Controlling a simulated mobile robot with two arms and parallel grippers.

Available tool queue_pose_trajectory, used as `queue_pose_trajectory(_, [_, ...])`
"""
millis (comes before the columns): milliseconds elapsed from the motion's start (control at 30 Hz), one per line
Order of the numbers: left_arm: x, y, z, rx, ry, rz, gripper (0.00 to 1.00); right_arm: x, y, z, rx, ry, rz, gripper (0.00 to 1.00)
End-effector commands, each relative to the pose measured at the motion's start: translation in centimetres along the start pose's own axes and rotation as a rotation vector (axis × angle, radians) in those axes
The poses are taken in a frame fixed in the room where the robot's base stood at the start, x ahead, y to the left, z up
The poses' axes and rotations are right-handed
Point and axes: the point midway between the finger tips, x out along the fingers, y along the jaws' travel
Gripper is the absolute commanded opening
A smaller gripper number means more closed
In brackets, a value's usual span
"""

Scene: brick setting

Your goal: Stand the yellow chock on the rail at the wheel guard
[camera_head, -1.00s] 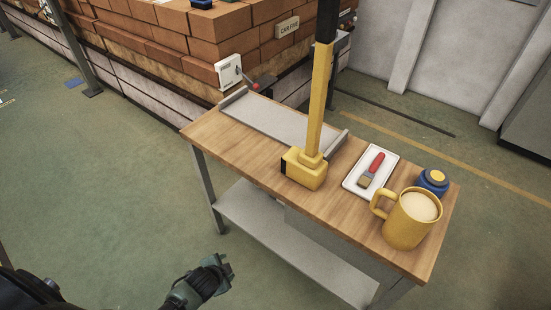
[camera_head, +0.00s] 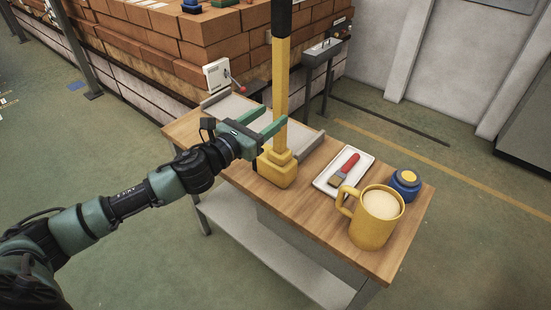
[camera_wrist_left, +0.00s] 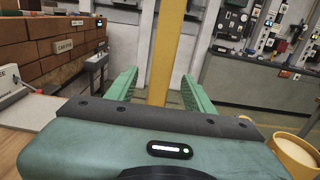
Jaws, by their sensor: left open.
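The yellow chock (camera_head: 277,168) stands upright on the wooden table (camera_head: 322,213), a block foot with a long yellow handle (camera_head: 281,85) and black top. My left gripper (camera_head: 274,114) is open at the handle, above the foot. In the left wrist view the handle (camera_wrist_left: 166,50) shows between the two green fingers (camera_wrist_left: 162,82); how deep it sits between them I cannot tell. I cannot clearly make out the rail or the wheel guard. My right gripper is not in view.
A yellow mug (camera_head: 375,222), a blue round item (camera_head: 405,182) and a white tray (camera_head: 326,187) with a red-handled brush (camera_head: 345,168) stand right of the chock. A grey tray (camera_head: 229,107) lies behind my gripper. Stacked bricks (camera_head: 165,45) rise behind the table.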

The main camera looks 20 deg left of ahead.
Motion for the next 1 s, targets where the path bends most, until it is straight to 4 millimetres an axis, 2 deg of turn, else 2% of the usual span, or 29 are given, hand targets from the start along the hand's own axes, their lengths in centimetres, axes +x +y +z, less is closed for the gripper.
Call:
queue_pose_trajectory(133, [2.3,-0.1,0.4,-0.005,-0.001,0.001,0.53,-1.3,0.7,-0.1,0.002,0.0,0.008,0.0])
queue_pose_trajectory(300, [4.4,-0.1,0.1,-0.004,0.001,0.002,0.53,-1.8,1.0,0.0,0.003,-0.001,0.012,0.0])
queue_pose_trajectory(600, [4.8,-0.1,-0.1,-0.004,0.002,0.001,0.53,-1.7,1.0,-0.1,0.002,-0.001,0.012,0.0])
queue_pose_trajectory(800, [4.8,-0.1,-0.1,-0.004,0.002,0.002,0.0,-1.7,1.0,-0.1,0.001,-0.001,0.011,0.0])
queue_pose_trajectory(1000, [4.8,-0.1,-0.1,-0.004,0.002,0.002,0.0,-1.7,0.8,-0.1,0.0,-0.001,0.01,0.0])
